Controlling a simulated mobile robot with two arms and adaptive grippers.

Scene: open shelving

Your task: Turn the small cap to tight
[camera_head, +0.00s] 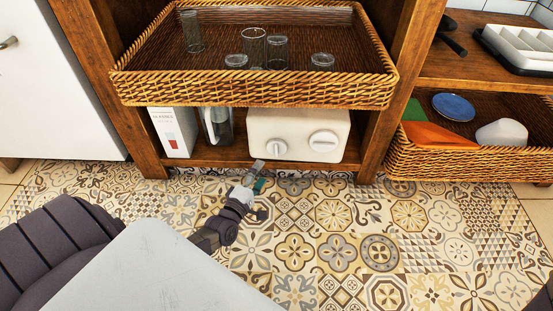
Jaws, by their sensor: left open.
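A white box-shaped appliance (299,124) stands on the low shelf under the wicker basket. Its front carries two round white dials, a smaller left one (276,148) and a wider right one (323,141). The left dial's handle is turned at a slant and the right one's lies nearly level. I cannot tell for sure which part is the small cap. My left gripper (259,176) is open and empty, in front of and below the left dial, apart from it. My right gripper is not in view.
A white carton (172,132) and a dark-handled clear jug (217,126) stand left of the appliance. The wicker basket (250,90) with several glasses overhangs from above. A wooden post (390,120) stands to the right. The patterned floor (380,230) is clear.

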